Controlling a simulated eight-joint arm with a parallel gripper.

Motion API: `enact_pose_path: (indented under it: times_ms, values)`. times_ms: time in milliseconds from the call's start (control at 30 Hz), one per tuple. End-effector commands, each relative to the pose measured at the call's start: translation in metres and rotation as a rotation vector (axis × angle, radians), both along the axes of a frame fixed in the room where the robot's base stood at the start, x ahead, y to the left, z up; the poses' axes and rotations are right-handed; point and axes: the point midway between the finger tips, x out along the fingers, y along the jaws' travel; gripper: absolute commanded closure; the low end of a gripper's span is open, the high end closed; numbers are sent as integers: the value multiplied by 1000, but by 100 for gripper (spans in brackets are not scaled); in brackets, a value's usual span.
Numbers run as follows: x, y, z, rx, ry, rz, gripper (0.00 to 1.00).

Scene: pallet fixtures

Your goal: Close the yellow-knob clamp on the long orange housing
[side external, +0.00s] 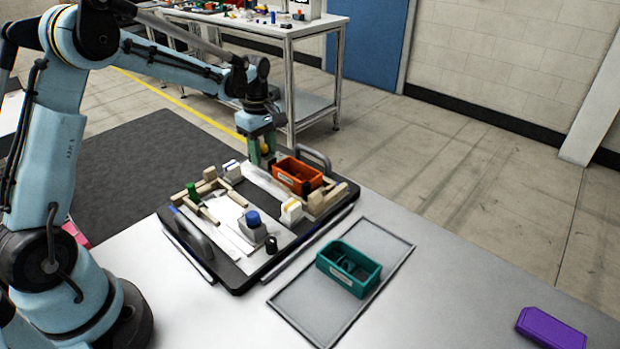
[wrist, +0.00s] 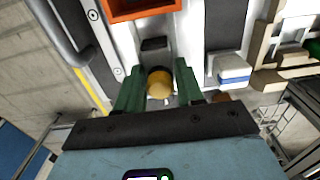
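The orange housing (side external: 284,177) is an open box at the far right part of the black pallet; its edge shows at the top of the wrist view (wrist: 150,13). The yellow knob (wrist: 160,84) is beside the housing's end, with a dark block between them. In the side view the yellow knob (side external: 265,149) shows partly behind my gripper. My gripper (side external: 262,158) points down with green fingers on both sides of the knob. In the wrist view the fingers of my gripper (wrist: 158,75) stand apart with narrow gaps to the knob; contact is not clear.
The pallet (side external: 236,283) carries a blue knob (side external: 253,217), a green knob (side external: 192,190), pale blocks and a handle (side external: 316,157) near the housing. A teal box (side external: 340,277) sits in a grey tray (side external: 300,324). A purple box (side external: 551,328) lies far right.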

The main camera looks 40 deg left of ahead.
Motion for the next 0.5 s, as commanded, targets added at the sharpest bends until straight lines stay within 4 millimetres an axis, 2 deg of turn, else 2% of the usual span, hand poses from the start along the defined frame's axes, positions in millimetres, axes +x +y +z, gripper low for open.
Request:
enact_pose_path:
  times_ms: [33,200,500]
  values:
    - [0,0,0,0,0,0,71]
    - [0,0,0,0,0,0,95]
    - [0,0,0,0,0,0,95]
